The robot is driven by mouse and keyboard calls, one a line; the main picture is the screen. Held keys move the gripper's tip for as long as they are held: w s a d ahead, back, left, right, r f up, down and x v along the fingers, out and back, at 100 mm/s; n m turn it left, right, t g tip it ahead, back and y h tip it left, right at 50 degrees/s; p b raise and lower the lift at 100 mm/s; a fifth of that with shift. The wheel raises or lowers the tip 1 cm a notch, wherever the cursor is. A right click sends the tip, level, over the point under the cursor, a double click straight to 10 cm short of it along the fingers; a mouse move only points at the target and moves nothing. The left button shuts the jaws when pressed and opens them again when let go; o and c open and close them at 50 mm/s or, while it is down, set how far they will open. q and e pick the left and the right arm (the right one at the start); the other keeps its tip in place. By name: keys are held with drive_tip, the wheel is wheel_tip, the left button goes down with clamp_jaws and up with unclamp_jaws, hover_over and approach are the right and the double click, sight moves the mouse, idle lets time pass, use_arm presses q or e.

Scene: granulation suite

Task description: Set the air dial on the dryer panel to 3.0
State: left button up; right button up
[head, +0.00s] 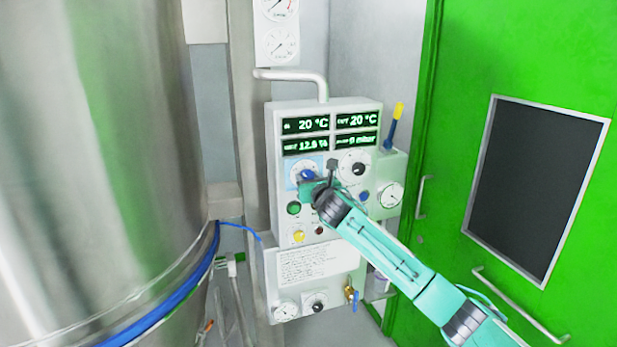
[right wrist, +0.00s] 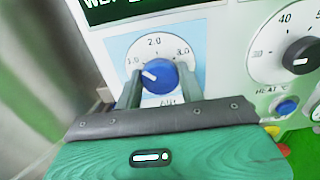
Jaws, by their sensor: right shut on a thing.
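The dryer panel (head: 325,150) is a pale box with display screens and knobs. Its air dial is a blue knob (right wrist: 160,77) on a light-blue plate (right wrist: 118,45), with a scale marked 1.0, 2.0 and 3.0. The knob's white pointer aims left and slightly up, near 1.0. In the head view the blue knob (head: 307,174) is partly covered by my right gripper (head: 309,183). In the right wrist view my right gripper's fingers (right wrist: 160,88) are on both sides of the knob, shut on it. The lower scale and its label are partly hidden. My left gripper is not in view.
A heat dial with a black knob (right wrist: 302,55) is close on the right, with a small blue button (right wrist: 286,107) below it. A green button (head: 293,208) is below the air dial. A large steel vessel (head: 100,150) stands left; a green door (head: 530,60) is right.

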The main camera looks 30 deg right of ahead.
drive_tip(key=m+p, duration=0.1)
drive_tip(key=m, duration=0.3)
drive_tip(key=shift+m, duration=0.3)
drive_tip(key=m, duration=1)
drive_tip(key=shift+f+m, duration=0.15)
drive_tip(key=shift+m, duration=0.25)
drive_tip(key=m+b, duration=0.1)
drive_tip(key=m, duration=0.4)
drive_tip(key=shift+m, duration=0.3)
drive_tip(key=o, duration=1)
drive_tip(key=shift+d, duration=0.1)
drive_tip(key=shift+c, duration=0.2)
drive_tip(key=shift+s, duration=0.1)
